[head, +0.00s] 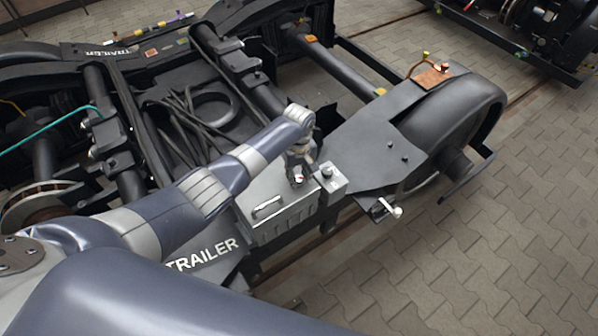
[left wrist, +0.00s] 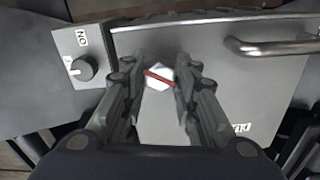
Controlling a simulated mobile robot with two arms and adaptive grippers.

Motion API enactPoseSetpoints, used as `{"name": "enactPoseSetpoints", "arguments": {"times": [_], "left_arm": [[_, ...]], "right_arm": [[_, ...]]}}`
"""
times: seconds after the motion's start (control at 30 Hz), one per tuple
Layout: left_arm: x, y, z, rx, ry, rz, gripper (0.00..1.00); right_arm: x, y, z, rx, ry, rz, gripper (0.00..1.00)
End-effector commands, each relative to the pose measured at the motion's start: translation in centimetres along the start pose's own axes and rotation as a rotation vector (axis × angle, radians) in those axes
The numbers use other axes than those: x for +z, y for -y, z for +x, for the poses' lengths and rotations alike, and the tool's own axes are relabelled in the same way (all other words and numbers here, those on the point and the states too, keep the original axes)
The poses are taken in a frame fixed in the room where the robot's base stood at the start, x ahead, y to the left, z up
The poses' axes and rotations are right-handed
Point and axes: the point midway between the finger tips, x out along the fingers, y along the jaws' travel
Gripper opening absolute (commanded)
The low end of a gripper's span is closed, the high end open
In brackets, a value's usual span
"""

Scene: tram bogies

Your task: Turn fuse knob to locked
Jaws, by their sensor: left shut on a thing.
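In the left wrist view the bar slants slightly, from upper left to lower right. My left gripper (left wrist: 156,84) has a finger on each side of the knob and is shut on it. In the head view the left gripper (head: 298,174) is at the box's upper right, and its wrist hides part of that area. A small label (left wrist: 240,128) on the box is upside down and too small to read. My right gripper is not in view.
A black rotary switch (left wrist: 82,68) with an ON label sits on a small grey box beside the knob. A metal handle (head: 266,207) stands out from the grey box. The dark bogie frame and its wheel (head: 455,120) surround it. Paved floor lies open at the right.

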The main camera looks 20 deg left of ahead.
Motion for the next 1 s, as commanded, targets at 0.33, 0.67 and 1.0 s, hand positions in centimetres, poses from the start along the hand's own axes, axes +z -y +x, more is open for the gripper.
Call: {"name": "enactPoseSetpoints", "arguments": {"times": [0.33,0.67,1.0], "left_arm": [[0.1,0.0,-0.1,0.003,0.003,0.329,0.04],[0.0,0.0,0.0,0.006,0.004,0.638,0.04],[0.0,0.0,0.0,0.008,0.004,0.888,0.04]], "right_arm": [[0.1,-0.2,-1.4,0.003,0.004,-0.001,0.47],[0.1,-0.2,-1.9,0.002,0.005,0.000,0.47],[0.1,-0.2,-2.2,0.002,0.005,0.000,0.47]]}}
